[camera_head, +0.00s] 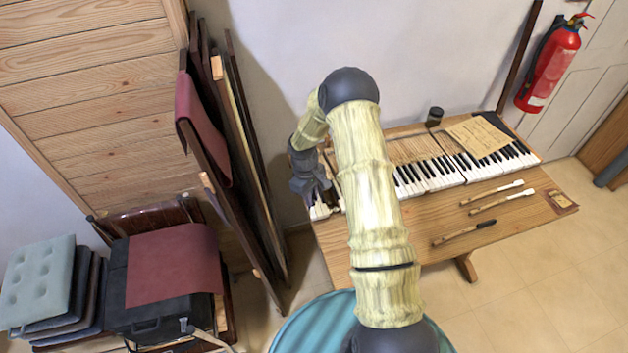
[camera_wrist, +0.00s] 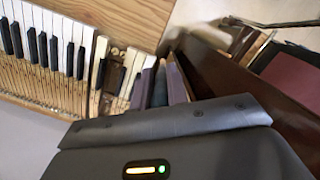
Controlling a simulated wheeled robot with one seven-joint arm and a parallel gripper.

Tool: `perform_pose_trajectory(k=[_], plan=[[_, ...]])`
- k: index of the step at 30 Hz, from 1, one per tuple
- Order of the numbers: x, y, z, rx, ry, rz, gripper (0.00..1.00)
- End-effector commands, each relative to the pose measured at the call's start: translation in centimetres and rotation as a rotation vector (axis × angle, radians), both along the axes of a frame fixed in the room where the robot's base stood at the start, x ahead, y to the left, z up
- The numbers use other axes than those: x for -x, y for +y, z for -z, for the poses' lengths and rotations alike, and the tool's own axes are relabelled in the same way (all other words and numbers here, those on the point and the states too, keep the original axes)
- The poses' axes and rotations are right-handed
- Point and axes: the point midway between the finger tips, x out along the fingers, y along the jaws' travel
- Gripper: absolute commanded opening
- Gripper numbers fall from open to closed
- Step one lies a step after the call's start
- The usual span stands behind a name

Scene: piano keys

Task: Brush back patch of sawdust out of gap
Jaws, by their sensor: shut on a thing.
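The piano keyboard (camera_head: 430,175) lies on a wooden table. In the wrist view, its white and black keys (camera_wrist: 40,45) run from the left towards the centre, with a wood-coloured gap (camera_wrist: 112,78) among the keys near the fingers. I cannot make out a patch of sawdust in it. My gripper (camera_head: 322,192) is at the left end of the keyboard. In the wrist view, its fingers (camera_wrist: 161,85) are shut on a slim bluish-dark thing, beside the end keys. What this thing is, and whether its tip touches the gap, cannot be told. My arm hides part of the keyboard.
A dark jar (camera_head: 434,117) and a paper sheet (camera_head: 478,137) are at the back. Leaning panels (camera_head: 235,150) stand close left of my gripper.

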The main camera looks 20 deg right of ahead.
Motion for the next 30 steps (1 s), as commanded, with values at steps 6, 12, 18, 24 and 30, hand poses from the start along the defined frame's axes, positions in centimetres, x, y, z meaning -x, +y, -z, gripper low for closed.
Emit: perform_pose_trajectory(k=[6,12,18,24,30], plan=[[4.2,1.6,4.5,0.005,0.013,0.351,0.00],[6.2,2.4,8.9,0.007,0.016,0.549,0.00],[7.0,2.7,10.4,0.008,0.018,0.617,0.00],[7.0,2.7,10.2,0.008,0.017,0.622,0.00],[7.0,2.7,10.2,0.008,0.017,0.621,0.00]])
